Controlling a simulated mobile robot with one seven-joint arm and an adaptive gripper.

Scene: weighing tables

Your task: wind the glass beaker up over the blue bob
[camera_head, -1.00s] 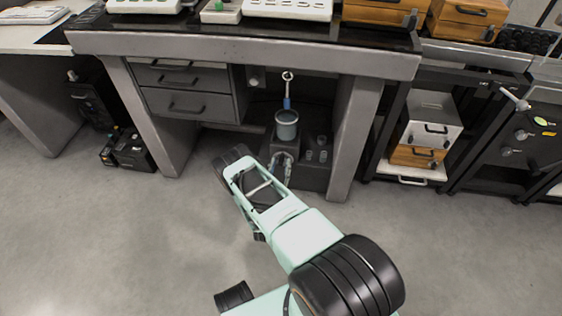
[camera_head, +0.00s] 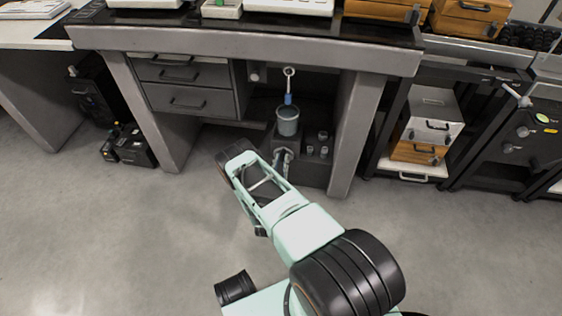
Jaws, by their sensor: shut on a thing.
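The glass beaker (camera_head: 288,127) stands upright on a dark stand (camera_head: 289,142) in the bay under the table. The blue bob (camera_head: 288,99) hangs on a pale rod below a ring (camera_head: 289,72). The bob's lower end is at the beaker's mouth in this view; I cannot tell how far it reaches inside. My gripper (camera_head: 283,158) is at the front of the stand, below the beaker. It is shut on what seems to be the stand's knob, which the fingers mostly hide.
The bay is bounded by a drawer unit (camera_head: 190,98) on the left and a table leg (camera_head: 354,135) on the right. Small grey weights (camera_head: 323,143) stand right of the dark stand. The table top (camera_head: 250,38) overhangs the bay. The floor (camera_head: 110,230) in front is clear.

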